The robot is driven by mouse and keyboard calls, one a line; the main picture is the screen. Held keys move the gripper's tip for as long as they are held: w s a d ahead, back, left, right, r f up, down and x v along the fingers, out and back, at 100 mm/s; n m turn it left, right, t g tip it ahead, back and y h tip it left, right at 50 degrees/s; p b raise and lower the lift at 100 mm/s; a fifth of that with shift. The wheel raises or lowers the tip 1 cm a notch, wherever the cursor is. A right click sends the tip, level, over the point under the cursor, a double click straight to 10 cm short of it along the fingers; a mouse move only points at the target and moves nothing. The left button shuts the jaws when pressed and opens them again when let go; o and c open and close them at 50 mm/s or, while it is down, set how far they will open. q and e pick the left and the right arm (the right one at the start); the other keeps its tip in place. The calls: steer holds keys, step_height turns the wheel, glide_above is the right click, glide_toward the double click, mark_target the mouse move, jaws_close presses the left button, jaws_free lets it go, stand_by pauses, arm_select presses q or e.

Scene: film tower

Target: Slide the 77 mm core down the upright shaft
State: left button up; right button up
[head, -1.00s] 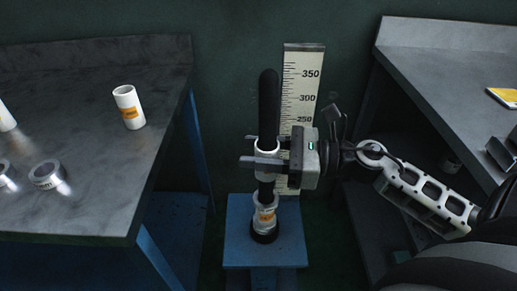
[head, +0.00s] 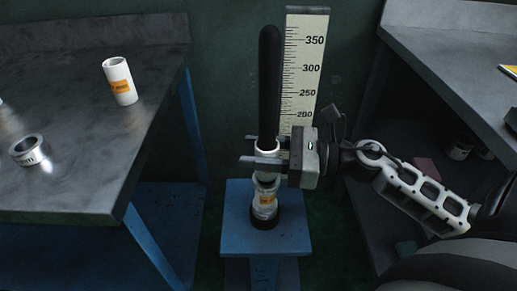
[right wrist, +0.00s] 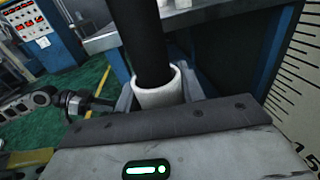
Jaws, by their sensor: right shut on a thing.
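The upright black shaft (head: 269,85) stands on a blue pedestal (head: 295,232). My right gripper (head: 262,163) is shut on a white core (head: 268,146) that is around the shaft, low down. It also shows in the right wrist view (right wrist: 155,95) with the black shaft (right wrist: 142,45) through its bore. No size can be read on the held core. Just below it, a pale core with an orange label (head: 264,199) sits around the shaft above a black foot. I cannot tell whether the two cores touch.
A scale plate (head: 304,70) stands right behind the shaft. Another table (head: 450,50) is at the right.

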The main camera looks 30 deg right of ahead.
steer(key=o, duration=1)
steer(key=shift+o, duration=0.2)
steer(key=shift+s+d, duration=0.35)
steer(key=shift+d, duration=0.1)
steer(key=v, duration=1.1)
